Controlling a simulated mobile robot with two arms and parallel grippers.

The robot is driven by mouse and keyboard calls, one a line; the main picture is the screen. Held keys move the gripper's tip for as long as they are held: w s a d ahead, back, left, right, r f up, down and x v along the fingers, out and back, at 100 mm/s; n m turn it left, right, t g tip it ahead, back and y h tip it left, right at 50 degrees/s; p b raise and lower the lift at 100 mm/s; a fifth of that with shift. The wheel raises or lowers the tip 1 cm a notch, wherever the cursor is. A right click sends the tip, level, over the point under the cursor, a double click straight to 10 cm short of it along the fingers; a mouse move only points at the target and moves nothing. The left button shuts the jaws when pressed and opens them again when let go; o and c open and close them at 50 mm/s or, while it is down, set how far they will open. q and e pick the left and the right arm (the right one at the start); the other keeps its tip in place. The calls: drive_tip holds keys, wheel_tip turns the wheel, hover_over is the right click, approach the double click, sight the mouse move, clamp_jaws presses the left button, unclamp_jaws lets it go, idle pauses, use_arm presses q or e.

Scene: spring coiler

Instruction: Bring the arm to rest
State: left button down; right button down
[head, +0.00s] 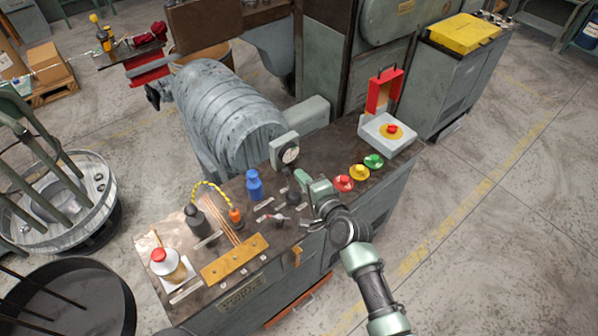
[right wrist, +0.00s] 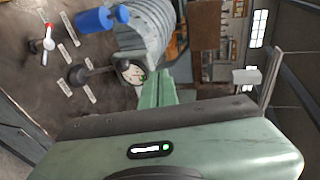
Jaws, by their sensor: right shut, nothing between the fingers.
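My right arm reaches in from the lower right over the machine's bench top (head: 330,155). Its gripper (head: 303,178) is shut and empty, held above the bench between the black-knobbed lever (head: 293,198) and the red button (head: 343,183). In the right wrist view the closed green fingers (right wrist: 159,90) point toward the round gauge (right wrist: 130,71), with the black knob (right wrist: 78,75) to their left. I cannot tell how high the fingers are above the bench. My left gripper is not in view.
A yellow button (head: 359,172) and green button (head: 373,161) line the bench's right side, near a grey box with a red lid (head: 383,90). Floor at right is clear.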

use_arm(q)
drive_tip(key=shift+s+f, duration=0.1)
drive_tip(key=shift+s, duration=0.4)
use_arm(e)
drive_tip(key=shift+a+r, duration=0.1)
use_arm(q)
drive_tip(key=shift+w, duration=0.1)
